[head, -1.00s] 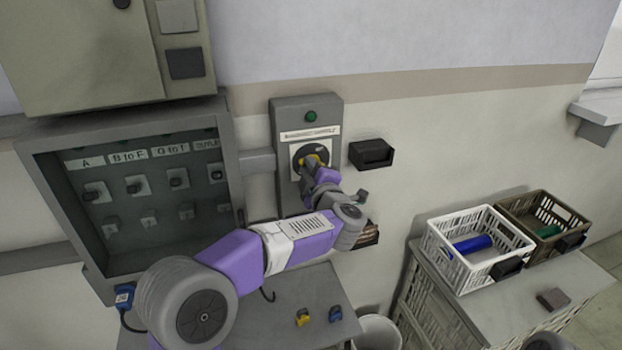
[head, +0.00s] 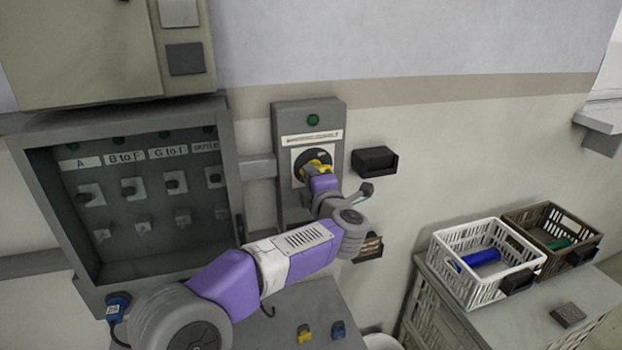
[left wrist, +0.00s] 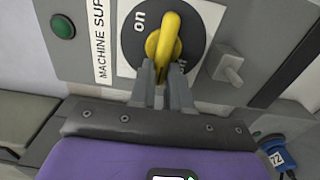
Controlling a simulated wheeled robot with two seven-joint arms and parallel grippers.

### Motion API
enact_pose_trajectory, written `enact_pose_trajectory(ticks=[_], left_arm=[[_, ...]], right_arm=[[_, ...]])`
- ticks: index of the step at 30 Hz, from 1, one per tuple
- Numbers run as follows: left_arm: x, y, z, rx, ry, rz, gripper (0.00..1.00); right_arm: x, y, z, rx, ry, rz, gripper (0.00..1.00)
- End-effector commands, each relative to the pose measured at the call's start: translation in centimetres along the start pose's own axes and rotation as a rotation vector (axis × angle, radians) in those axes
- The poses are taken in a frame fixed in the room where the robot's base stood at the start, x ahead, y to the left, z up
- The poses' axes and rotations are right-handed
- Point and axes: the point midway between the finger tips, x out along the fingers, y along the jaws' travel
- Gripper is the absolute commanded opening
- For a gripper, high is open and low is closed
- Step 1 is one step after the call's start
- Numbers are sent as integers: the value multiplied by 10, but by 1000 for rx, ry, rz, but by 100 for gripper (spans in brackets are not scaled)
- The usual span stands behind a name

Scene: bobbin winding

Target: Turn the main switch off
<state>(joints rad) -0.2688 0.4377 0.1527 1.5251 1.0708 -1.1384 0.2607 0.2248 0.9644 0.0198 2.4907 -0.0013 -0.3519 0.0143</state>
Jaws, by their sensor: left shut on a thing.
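The main switch box (head: 288,125) is a grey unit on the wall, with a green lamp (head: 313,119), a label strip and a black round dial carrying a yellow handle (head: 318,160). In the left wrist view the yellow handle (left wrist: 168,35) stands over the black dial (left wrist: 130,50). "On" shows beside it, and part of another word shows by the fingers. My left gripper (head: 317,171) is at the dial. Its fingers (left wrist: 160,80) are shut on the handle and hide its lower part. My right gripper is not in view.
An open grey cabinet (head: 236,160) with rows of small switches is left of the switch box. A black holder (head: 374,161) is on the wall to its right. A white crate (head: 440,255) and a brown crate (head: 590,225) stand on a cabinet at the right.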

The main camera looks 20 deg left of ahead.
Motion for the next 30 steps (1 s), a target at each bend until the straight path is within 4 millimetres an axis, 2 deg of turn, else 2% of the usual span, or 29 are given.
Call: enact_pose_trajectory(ticks=[7, 8, 12, 22, 30], left_arm=[[-1, -2, 1, -3, -3, -4, 0], [-1, -2, 1, -3, -3, -4, 22], [0, -1, 1, -2, -2, -3, 43], [-4, 0, 1, -1, -2, -1, 43], [-45, 0, 1, -1, -4, -1, 43]], right_arm=[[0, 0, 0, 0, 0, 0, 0], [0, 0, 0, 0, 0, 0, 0], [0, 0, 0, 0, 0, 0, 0], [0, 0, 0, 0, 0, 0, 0], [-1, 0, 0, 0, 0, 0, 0]])
